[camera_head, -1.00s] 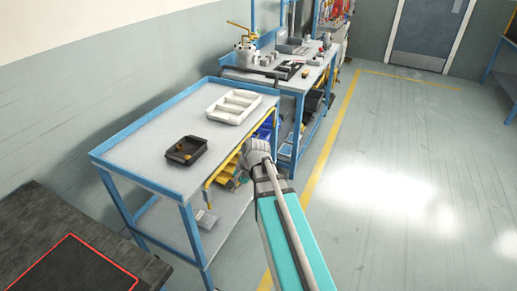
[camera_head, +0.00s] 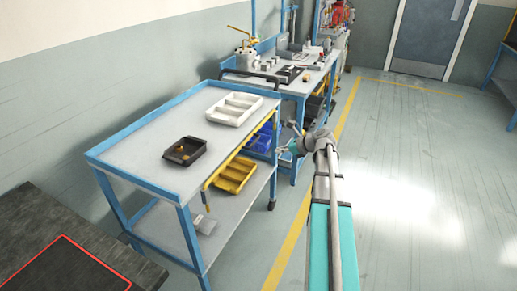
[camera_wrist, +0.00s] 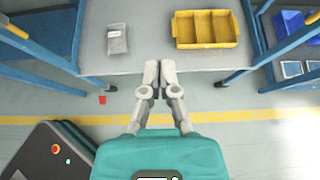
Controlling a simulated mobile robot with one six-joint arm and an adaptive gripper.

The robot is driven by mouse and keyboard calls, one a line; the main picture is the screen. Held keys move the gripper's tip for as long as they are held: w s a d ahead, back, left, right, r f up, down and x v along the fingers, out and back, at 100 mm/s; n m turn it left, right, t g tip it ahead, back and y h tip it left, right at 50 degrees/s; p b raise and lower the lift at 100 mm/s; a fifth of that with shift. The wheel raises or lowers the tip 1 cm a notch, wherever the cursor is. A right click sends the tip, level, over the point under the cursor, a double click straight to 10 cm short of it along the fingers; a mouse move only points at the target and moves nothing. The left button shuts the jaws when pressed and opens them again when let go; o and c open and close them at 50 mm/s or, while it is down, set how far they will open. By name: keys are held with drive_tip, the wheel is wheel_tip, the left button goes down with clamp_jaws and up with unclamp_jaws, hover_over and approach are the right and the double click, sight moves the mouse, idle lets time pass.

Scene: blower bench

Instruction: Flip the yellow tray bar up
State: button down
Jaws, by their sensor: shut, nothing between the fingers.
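The yellow tray bar (camera_head: 240,149) is a thin bar along the near long side of the blue-framed cart (camera_head: 140,150), just below its top. Its left end bends down. In the head view my gripper (camera_head: 283,151) is to the right of the bar, outside the cart and apart from the bar. In the wrist view my gripper (camera_wrist: 160,74) is shut and empty, its fingertips together before the lower shelf edge. The bar cannot be clearly made out in the wrist view.
A black tray (camera_head: 170,154) and a white divided tray (camera_head: 213,113) sit on the cart top. Floor to the right is clear.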

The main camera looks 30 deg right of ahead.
drive_tip(key=shift+a+f, duration=0.1)
idle(0.3)
drive_tip(key=b+x, duration=0.5)
drive_tip(key=x, duration=0.5)
drive_tip(key=shift+w+a+r+p, duration=0.1)
drive_tip(key=shift+r+p, duration=0.9)
drive_tip(key=shift+r, duration=0.05)
drive_tip(key=shift+w+a+r+p, duration=0.1)
drive_tip(key=shift+r+p, duration=0.85)
drive_tip(key=shift+r, duration=0.05)
wheel_tip(320, 180, up, 6)
drive_tip(key=p, duration=0.5)
drive_tip(key=shift+f+p, duration=0.2)
drive_tip(key=shift+p, duration=0.1)
drive_tip(key=shift+f, duration=0.1)
